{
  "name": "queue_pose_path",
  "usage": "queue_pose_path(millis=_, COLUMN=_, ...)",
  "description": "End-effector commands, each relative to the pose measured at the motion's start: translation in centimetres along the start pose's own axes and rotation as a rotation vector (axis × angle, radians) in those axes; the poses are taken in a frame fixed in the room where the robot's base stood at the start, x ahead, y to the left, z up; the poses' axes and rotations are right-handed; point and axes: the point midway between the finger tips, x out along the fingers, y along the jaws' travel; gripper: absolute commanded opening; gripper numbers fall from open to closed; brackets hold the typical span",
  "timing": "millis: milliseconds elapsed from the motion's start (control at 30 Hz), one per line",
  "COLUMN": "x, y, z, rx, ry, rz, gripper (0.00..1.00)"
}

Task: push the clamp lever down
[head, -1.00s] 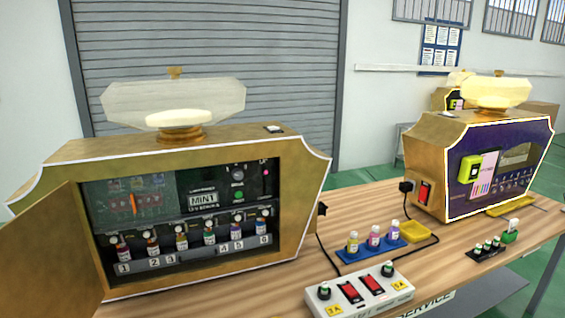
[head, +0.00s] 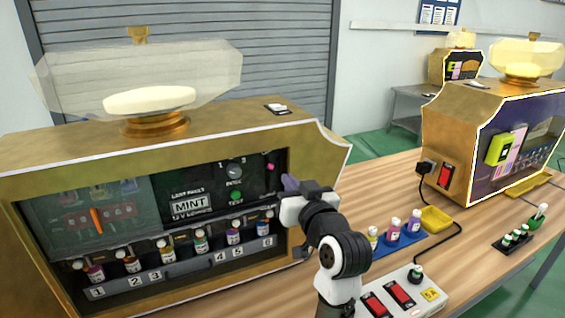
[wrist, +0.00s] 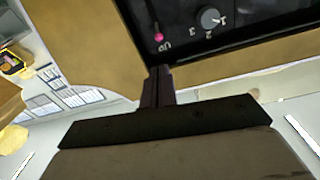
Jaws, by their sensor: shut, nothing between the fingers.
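The open vending machine (head: 172,155) stands at left with its dark interior facing me. An upright orange piece (head: 96,221) shows at the left of its panel; I cannot tell for sure whether it is the clamp lever. A small pink-tipped part (head: 270,166) sits at the panel's upper right, and shows in the wrist view (wrist: 158,37). My gripper (head: 289,182) is shut and empty at the machine's right side edge, just right of the panel opening. Its dark fingers (wrist: 157,85) show below the pink part in the wrist view. I see no clear contact.
Several small bottles (head: 200,241) stand in a row inside the machine. To the right are a blue tray (head: 400,243) with bottles, a yellow dish (head: 436,219), a switch box (head: 390,298) and a second machine (head: 470,130). Bare wood table (head: 375,180) lies between the machines.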

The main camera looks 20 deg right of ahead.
Motion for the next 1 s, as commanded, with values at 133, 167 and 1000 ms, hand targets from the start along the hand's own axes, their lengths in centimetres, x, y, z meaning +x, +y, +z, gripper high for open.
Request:
queue_pose_path(millis=133, x=2.0, y=-0.2, z=0.0, rx=-0.001, ry=-0.001, rz=-0.004, gripper=0.00)
queue_pose_path(millis=167, x=2.6, y=-0.2, z=-0.1, rx=-0.001, ry=-0.001, rz=-0.004, gripper=0.00)
queue_pose_path(millis=1000, x=9.7, y=-0.2, z=-0.1, rx=-0.002, ry=0.002, rz=-0.001, gripper=0.00)
